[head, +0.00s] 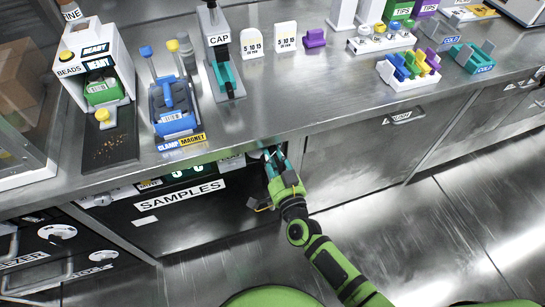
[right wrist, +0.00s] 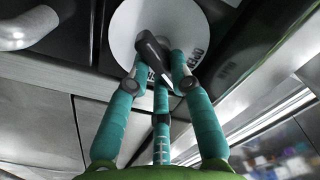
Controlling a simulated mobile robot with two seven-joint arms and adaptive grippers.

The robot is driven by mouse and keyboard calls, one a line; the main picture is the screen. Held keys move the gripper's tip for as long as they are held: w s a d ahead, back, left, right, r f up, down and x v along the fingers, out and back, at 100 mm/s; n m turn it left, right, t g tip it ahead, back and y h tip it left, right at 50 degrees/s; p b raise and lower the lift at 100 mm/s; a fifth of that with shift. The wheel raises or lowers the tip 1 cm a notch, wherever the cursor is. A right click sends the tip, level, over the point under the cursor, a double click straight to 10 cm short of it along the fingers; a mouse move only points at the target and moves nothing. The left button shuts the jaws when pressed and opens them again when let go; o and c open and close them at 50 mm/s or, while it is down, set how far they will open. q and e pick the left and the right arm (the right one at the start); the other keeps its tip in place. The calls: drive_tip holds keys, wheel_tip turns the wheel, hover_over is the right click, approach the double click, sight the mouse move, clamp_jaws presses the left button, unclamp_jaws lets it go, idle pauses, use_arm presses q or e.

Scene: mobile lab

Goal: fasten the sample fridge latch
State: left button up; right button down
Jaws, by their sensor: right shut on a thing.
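The sample fridge (head: 150,212) is the dark-fronted unit under the bench, labelled SAMPLES, with a lit green display. Its latch sits at the upper right of the front, mostly hidden by my right gripper (head: 273,158) in the head view. In the right wrist view the latch is a dark lever (right wrist: 150,45) on a round white plate (right wrist: 190,22) with partly covered lettering. My right gripper's teal fingers (right wrist: 157,70) are shut on the lever. I cannot read the lever's exact setting. My left gripper is not in view.
The steel bench (head: 300,95) overhangs the fridge and carries a bead dispenser (head: 98,60), a blue clamp device (head: 172,108), a capper (head: 222,65) and colored racks. A steel cabinet (head: 360,140) stands right of the fridge. The floor in front is clear.

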drive_tip(key=shift+f+m+b, duration=0.2)
drive_tip(key=shift+m+b, duration=0.1)
drive_tip(key=shift+m, duration=1.1)
drive_tip(key=m, duration=0.1)
drive_tip(key=m+b, duration=0.1)
drive_tip(key=m, duration=0.1)
drive_tip(key=m+b, duration=0.1)
drive_tip(key=m, duration=0.1)
drive_tip(key=shift+f, duration=0.25)
drive_tip(key=shift+m+b, duration=0.35)
drive_tip(key=shift+m, duration=0.85)
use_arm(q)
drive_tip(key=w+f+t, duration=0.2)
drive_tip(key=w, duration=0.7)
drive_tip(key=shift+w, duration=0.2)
use_arm(e)
drive_tip(key=shift+m, duration=0.3)
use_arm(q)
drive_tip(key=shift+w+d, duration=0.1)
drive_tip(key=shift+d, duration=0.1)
use_arm(e)
drive_tip(key=c, duration=1.1)
unclamp_jaws()
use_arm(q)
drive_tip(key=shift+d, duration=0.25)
